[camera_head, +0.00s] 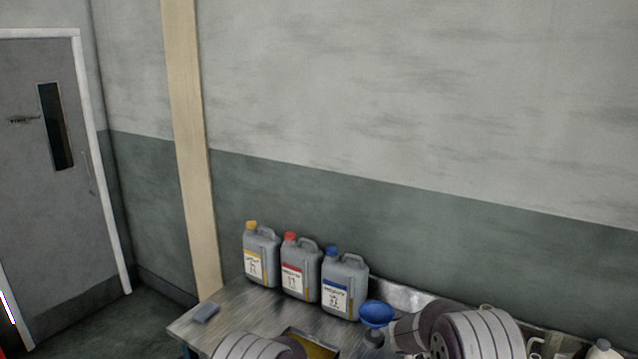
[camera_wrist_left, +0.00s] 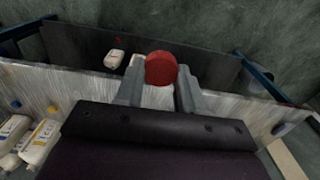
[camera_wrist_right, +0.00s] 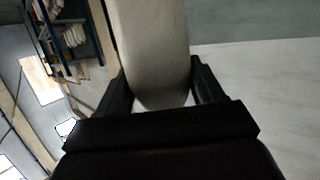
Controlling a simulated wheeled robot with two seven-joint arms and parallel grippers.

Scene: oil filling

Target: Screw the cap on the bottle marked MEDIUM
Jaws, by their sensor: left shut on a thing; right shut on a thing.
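A red cap (camera_wrist_left: 160,68) is held between the fingers of my left gripper (camera_wrist_left: 159,76), seen in the left wrist view. In the right wrist view my right gripper (camera_wrist_right: 160,82) is shut on a pale grey, rounded bottle (camera_wrist_right: 154,45). Its label and mouth do not show there, so I cannot tell its marking. The cap and held bottle do not appear together in a wrist view, and my arms hide much of the head view's lower edge.
Three grey canisters with yellow (camera_head: 251,225), red (camera_head: 290,237) and blue caps (camera_head: 331,251) stand along the back of the metal bench (camera_head: 235,305). A blue funnel (camera_head: 377,314) is beside them. A yellowish tray (camera_head: 313,346) lies in front. The bench's left end is mostly clear.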

